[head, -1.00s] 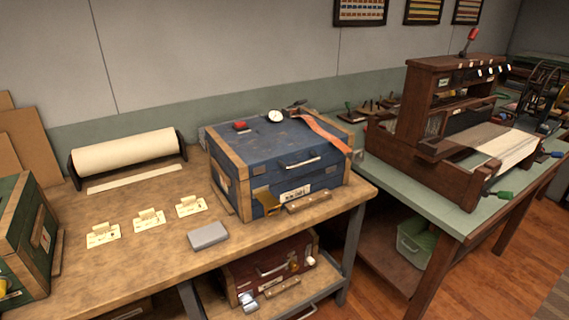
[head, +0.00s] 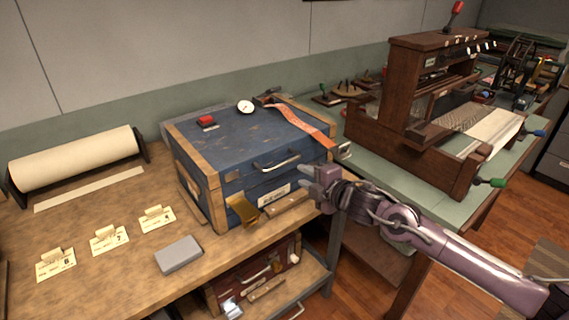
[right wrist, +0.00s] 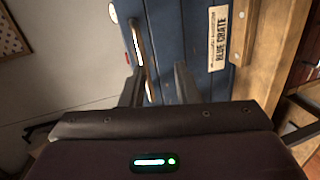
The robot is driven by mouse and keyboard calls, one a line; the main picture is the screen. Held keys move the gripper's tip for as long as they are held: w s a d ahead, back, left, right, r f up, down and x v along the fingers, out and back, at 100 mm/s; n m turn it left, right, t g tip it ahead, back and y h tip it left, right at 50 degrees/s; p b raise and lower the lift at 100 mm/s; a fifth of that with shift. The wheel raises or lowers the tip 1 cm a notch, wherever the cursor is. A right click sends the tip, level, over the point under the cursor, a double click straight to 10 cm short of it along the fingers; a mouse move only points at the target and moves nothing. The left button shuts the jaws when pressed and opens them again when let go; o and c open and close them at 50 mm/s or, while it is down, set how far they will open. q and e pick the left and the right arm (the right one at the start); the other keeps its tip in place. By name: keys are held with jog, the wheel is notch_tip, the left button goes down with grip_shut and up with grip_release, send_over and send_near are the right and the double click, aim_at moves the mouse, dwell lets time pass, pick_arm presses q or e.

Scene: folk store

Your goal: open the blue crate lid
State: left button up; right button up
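The blue crate (head: 245,148) with wooden edges stands on the workbench, its lid down. A pale metal handle (head: 277,163) is on its front; it also shows in the right wrist view (right wrist: 137,42). A brass-coloured latch piece (head: 243,209) hangs at the lower front. A "BLUE CRATE" label (right wrist: 218,38) is on the front. My right gripper (head: 317,181) is in front of the crate's right side, just right of the handle. In the right wrist view its fingers (right wrist: 160,88) are apart, with the handle's end near them; contact cannot be told. My left gripper is not in view.
On the lid lie a red item (head: 207,122), a white dial (head: 245,106) and an orange strap (head: 303,124). A grey block (head: 178,254) and cards (head: 109,240) lie on the bench. A dark red case (head: 255,280) is below. A loom (head: 425,100) stands right.

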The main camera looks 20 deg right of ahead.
aim_at(285, 161)
jog(key=shift+n+y, duration=0.3)
jog(key=shift+n, duration=0.2)
jog(key=w+a, duration=0.1)
jog(key=w, duration=0.1)
jog(key=w+a+p, duration=0.1)
jog(key=w+a+r, duration=0.1)
jog(key=w, duration=0.1)
jog(key=shift+w+a, duration=0.2)
jog(key=shift+w, duration=0.1)
jog(key=shift+w+a+f, duration=0.1)
jog(key=shift+w+a, duration=0.1)
jog(key=shift+w, duration=0.25)
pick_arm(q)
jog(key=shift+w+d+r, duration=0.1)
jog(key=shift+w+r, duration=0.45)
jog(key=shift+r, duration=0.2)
pick_arm(e)
grip_shut()
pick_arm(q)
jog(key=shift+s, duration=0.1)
